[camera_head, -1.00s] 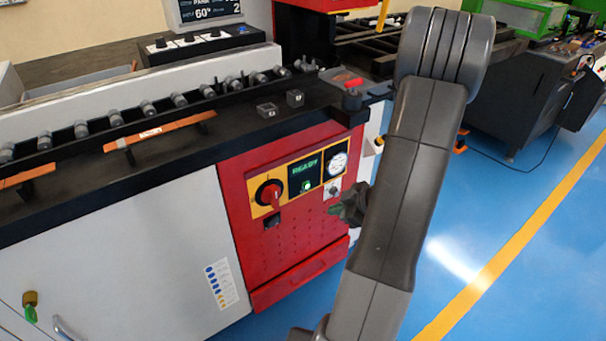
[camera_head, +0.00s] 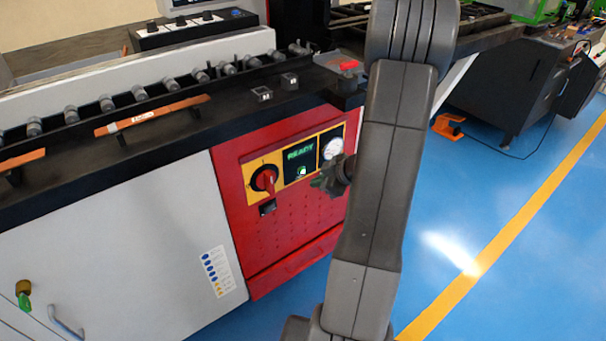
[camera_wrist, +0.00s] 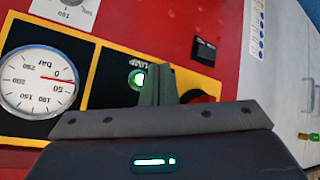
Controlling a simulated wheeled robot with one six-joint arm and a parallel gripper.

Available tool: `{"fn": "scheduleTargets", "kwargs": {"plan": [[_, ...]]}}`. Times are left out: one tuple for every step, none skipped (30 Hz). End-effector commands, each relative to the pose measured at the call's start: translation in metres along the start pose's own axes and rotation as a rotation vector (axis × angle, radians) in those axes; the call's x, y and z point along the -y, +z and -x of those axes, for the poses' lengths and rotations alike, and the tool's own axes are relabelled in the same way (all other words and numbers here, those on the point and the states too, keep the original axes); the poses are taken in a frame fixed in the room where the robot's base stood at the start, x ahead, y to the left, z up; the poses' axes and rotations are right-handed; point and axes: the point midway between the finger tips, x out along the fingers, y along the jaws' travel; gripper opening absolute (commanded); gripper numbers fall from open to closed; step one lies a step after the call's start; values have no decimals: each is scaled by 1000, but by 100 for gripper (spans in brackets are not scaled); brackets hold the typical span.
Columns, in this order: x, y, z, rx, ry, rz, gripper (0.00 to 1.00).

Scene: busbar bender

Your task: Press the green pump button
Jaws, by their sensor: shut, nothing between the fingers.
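The green pump button (camera_head: 302,171) glows on the yellow and black panel of the red cabinet, just below the READY display (camera_head: 299,153). In the wrist view the lit button (camera_wrist: 137,78) shows beside the word PUMP, its right edge close to my fingertips. My gripper (camera_head: 322,182) is shut and empty, just below and right of the button in the head view. In the wrist view the closed fingers (camera_wrist: 158,80) overlap the panel close to the button. I cannot tell whether they touch it.
A pressure gauge (camera_wrist: 38,84) sits on one side of the button. A red rotary switch (camera_head: 265,180) sits on the other, partly hidden by my fingers in the wrist view. A black socket (camera_wrist: 204,51) is below the switch.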

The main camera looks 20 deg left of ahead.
Motion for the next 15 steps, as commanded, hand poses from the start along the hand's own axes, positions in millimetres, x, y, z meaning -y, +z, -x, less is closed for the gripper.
{"fn": "scheduleTargets", "kwargs": {"plan": [[-3,-5,-4,-1,-2,2,0],[-5,-7,-6,-1,-2,2,0],[-7,-8,-8,0,-1,1,0],[-9,-9,-10,0,-1,1,0],[-10,-10,-12,0,-2,1,0],[-11,-11,-14,1,-2,1,0],[-11,-12,-15,1,-2,1,0],[-12,-13,-16,1,-1,0,0],[-13,-13,-17,1,0,0,0],[-13,-13,-18,0,0,0,0],[-14,-14,-18,0,0,0,0],[-14,-14,-18,0,1,-1,0],[-14,-14,-18,0,1,-1,0],[-14,-14,-19,0,1,-1,0],[-14,-14,-19,0,1,-1,0]]}}
